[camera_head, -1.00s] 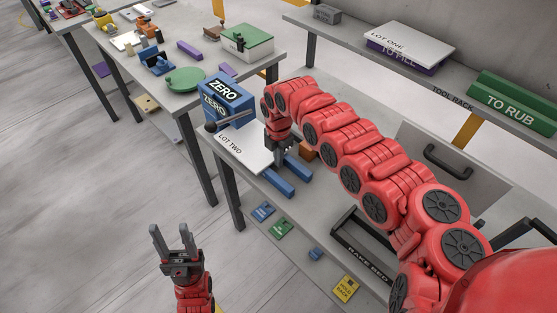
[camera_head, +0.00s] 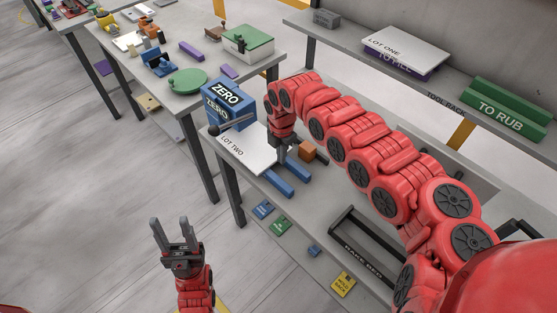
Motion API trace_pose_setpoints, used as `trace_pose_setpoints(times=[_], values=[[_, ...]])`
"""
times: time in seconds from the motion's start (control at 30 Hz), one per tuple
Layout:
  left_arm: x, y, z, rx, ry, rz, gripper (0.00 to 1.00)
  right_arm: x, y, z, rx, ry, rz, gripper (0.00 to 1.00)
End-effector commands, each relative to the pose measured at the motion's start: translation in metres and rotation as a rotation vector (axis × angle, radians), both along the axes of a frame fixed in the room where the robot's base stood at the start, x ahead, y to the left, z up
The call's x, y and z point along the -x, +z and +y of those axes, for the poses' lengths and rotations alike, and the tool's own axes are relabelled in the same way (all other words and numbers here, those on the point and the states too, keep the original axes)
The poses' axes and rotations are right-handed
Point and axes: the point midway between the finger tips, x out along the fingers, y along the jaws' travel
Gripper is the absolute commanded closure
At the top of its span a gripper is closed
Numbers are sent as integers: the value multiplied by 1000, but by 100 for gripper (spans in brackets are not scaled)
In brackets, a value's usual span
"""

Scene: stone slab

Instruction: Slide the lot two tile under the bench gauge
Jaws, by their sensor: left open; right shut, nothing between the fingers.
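The lot two tile (camera_head: 256,152) is a flat white plate marked LOT TWO. It lies on the grey bench, in front of the blue bench gauge (camera_head: 226,95) marked ZERO. A dark probe arm with a round tip (camera_head: 213,130) reaches from the gauge over the tile's far left corner. I cannot tell whether the tip touches the tile. My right gripper (camera_head: 281,160) is shut, pointing down at the tile's right edge, above two blue bars (camera_head: 287,180); contact is unclear. My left gripper (camera_head: 168,222) is open and empty, over the floor, away from the bench.
An orange block (camera_head: 308,149) sits right of my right gripper. Floor at left is clear.

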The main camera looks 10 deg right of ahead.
Motion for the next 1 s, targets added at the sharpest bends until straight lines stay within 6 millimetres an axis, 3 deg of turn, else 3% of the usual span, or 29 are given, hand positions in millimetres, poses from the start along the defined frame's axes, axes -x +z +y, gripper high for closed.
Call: trace_pose_setpoints(times=[0.53,1.0], values=[[0,28,0,0,0,0,50,0,51,0,0,-1,0,100],[0,28,0,0,0,0,50,0,53,0,-1,0,1,100]])
